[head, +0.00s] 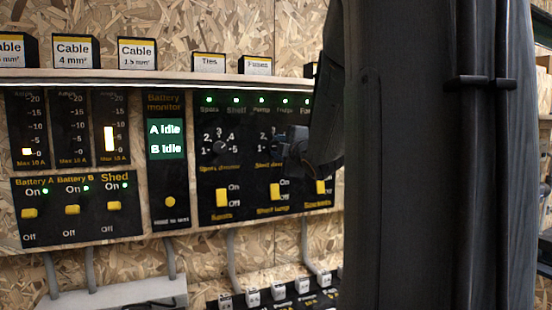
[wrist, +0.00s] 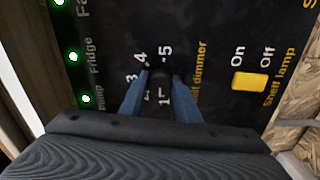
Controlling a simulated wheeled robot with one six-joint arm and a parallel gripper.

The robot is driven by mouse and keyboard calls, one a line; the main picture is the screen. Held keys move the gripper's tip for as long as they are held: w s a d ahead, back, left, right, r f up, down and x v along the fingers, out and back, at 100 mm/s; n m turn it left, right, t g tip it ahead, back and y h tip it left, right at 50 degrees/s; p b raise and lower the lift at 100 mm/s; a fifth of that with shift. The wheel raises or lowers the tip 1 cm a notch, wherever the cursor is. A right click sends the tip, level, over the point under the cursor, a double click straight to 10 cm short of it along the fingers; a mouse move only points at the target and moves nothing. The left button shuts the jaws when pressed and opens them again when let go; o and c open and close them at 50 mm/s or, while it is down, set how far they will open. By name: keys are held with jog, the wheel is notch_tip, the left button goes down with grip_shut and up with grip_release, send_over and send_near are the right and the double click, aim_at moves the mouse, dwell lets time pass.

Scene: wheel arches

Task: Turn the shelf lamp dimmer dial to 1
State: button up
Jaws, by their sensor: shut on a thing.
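The shelf lamp dimmer dial (wrist: 160,80) is a small dark knob on the black panel, ringed by numbers up to 5. In the wrist view it sits between the two blue fingertips of my gripper (wrist: 160,78), which are closed on it. Its pointer is too dark to read. In the head view my gripper (head: 284,144) reaches the panel from the right and covers much of the dial and its scale. The label beside it is partly hidden by a finger in the wrist view.
The spots dimmer dial (head: 220,147) is to the left. The yellow shelf lamp switch (head: 275,191) is below the dial; it also shows in the wrist view (wrist: 249,82). Green lights (head: 236,100) line the panel's top. A shelf (head: 200,80) with labelled boxes juts out above.

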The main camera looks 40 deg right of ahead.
jog(key=shift+f+n+b, duration=0.1)
jog(key=shift+n+b, duration=0.6)
jog(key=shift+n, duration=0.3)
jog(key=o, duration=1)
jog(key=shift+o, duration=0.2)
jog(key=shift+s, duration=0.1)
jog(key=v, duration=0.7)
jog(key=shift+s, duration=0.25)
jog(key=shift+a, duration=0.15)
